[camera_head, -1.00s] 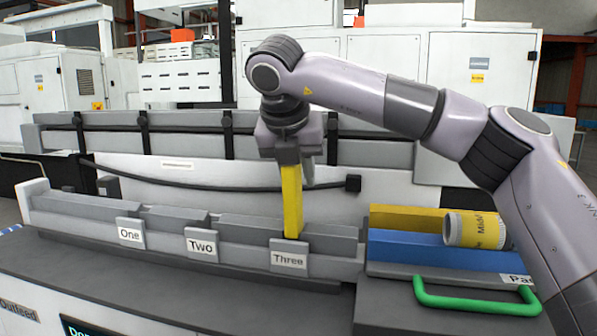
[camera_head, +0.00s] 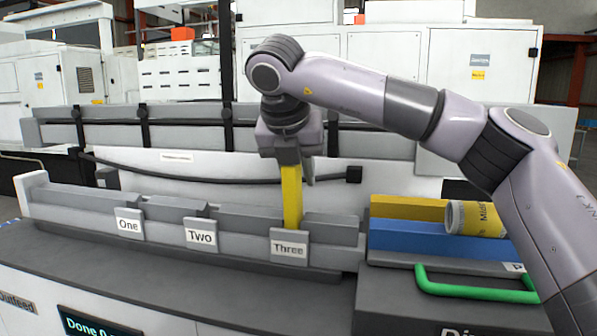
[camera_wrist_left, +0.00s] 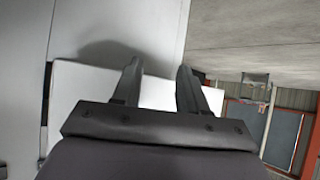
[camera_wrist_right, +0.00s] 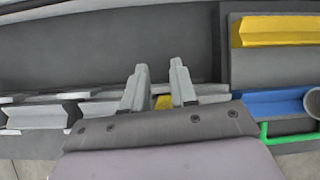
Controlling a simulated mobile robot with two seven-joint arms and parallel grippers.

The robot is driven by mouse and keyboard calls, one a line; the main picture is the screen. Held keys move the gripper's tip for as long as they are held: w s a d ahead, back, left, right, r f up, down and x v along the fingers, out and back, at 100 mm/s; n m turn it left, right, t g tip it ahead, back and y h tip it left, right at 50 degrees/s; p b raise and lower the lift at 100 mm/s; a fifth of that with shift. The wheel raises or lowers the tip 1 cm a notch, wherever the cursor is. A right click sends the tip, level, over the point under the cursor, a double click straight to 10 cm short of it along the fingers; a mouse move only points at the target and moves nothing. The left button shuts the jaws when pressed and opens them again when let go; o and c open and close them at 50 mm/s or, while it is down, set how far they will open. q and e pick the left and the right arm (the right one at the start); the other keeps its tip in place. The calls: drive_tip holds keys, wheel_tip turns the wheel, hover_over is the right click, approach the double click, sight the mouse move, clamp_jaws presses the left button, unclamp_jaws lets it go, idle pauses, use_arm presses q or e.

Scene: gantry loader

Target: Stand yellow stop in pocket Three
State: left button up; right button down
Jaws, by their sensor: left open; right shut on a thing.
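The yellow stop (camera_head: 292,197) is an upright yellow bar below my right gripper (camera_head: 290,166), which is shut on its upper part. Its lower end is at the pocket labelled Three (camera_head: 289,245), behind the label plate, so I cannot see whether it touches the pocket floor. In the right wrist view, a bit of the yellow stop (camera_wrist_right: 163,102) shows between the fingers of the right gripper (camera_wrist_right: 160,80). My left gripper (camera_wrist_left: 157,75) shows only in the left wrist view, open and empty, against white and grey surfaces.
Pockets One (camera_head: 129,225) and Two (camera_head: 200,234) lie left along the grey rail. To the right are a yellow block (camera_head: 405,208), a blue block (camera_head: 400,243), a yellow-labelled cylinder (camera_head: 475,218) and a green handle (camera_head: 470,291). A black cable (camera_head: 220,180) runs behind the rail.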

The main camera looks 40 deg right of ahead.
drive_tip(key=shift+f+b, duration=0.95)
drive_tip(key=shift+f, duration=0.1)
drive_tip(key=shift+f+b, duration=0.5)
drive_tip(key=shift+b, duration=0.05)
drive_tip(key=c, duration=0.8)
unclamp_jaws()
drive_tip(key=v, duration=0.7)
drive_tip(key=shift+a, duration=0.15)
